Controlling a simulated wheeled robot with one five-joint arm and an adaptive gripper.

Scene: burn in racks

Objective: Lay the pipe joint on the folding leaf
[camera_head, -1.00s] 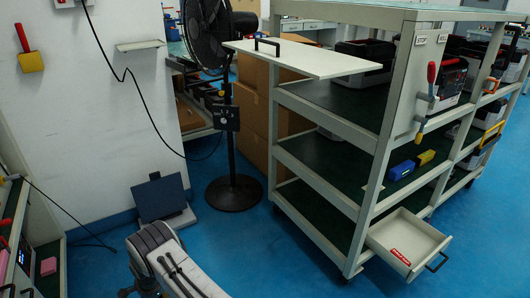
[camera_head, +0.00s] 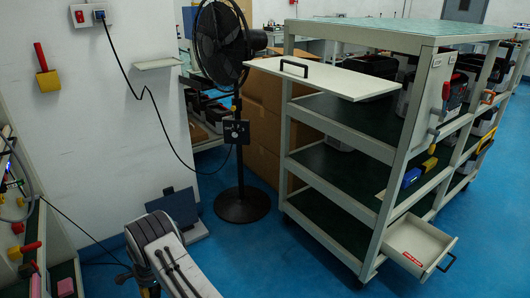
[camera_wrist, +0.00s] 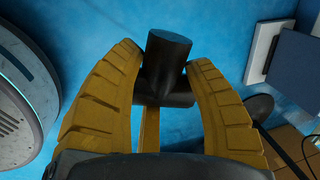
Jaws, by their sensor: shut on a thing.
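The pipe joint (camera_wrist: 168,62) is a dark grey T-shaped piece with a round stub facing the wrist camera. My gripper (camera_wrist: 166,85) has two yellow ribbed fingers shut on it, one on each side. The lower part of the joint is partly hidden by the fingers and palm. The folding leaf (camera_head: 335,80) is a flat white panel with a black handle, sticking out level from the left end of the rack in the head view. Its top looks bare. The gripper and joint cannot be made out in the head view, and the leaf is not in the wrist view.
The grey shelf rack (camera_head: 395,150) stands at the right, with an open drawer (camera_head: 418,243) low at its end. A black standing fan (camera_head: 240,205) and cardboard boxes (camera_head: 268,130) are close left of the leaf. Blue floor is clear in front of the rack.

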